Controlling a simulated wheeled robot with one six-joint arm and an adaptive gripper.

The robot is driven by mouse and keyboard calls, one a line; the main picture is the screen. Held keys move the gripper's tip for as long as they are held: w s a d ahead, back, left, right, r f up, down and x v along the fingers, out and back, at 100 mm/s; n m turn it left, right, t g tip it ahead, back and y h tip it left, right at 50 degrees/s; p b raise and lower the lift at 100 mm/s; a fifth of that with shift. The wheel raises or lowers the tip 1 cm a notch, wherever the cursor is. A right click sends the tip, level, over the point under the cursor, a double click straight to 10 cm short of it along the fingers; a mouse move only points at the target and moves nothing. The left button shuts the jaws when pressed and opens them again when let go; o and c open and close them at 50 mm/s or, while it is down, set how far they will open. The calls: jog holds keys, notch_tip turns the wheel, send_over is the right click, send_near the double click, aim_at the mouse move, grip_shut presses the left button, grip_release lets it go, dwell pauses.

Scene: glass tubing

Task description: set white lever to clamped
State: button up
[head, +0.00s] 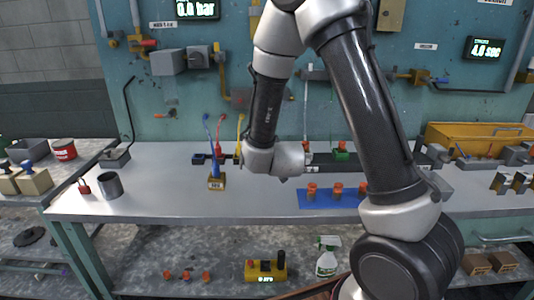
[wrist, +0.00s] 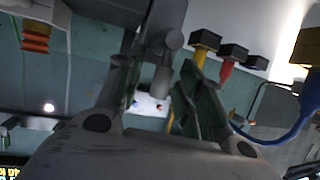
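My gripper (wrist: 158,95) shows in the wrist view with its two fingers apart. A grey metal cylinder (wrist: 162,75) shows in the gap between them; I cannot tell whether the fingers touch it. In the head view my arm's wrist end is low over the bench, and the fingers cannot be made out. I cannot identify the white lever for certain. A thin pale upright rod (head: 305,108) stands just right of my forearm in the head view.
The bench (head: 150,205) has free room at the front left. A grey cup (head: 109,185) stands there. A blue mat (head: 315,204) with orange-topped parts lies right of my wrist.

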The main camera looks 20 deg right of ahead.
notch_tip(320, 180, up, 9)
jog(key=shift+f, duration=0.1)
jog(key=shift+r, duration=0.6)
jog(key=shift+s+r, duration=0.1)
jog(key=shift+r, duration=0.1)
jog(key=s+d+r+g, duration=0.1)
jog(key=s+d+g, duration=0.2)
jog(key=s, duration=0.8)
jog(key=s+d+r+n+g+y, duration=0.1)
jog(key=s+d+r+g, duration=0.1)
jog(key=s, duration=0.9)
jog(key=s+d+r+g, duration=0.2)
jog(key=s+d+g, duration=0.2)
jog(key=s, duration=0.7)
jog(key=shift+d+r, duration=0.25)
jog(key=shift+d, duration=0.45)
jog(key=shift+s, duration=0.1)
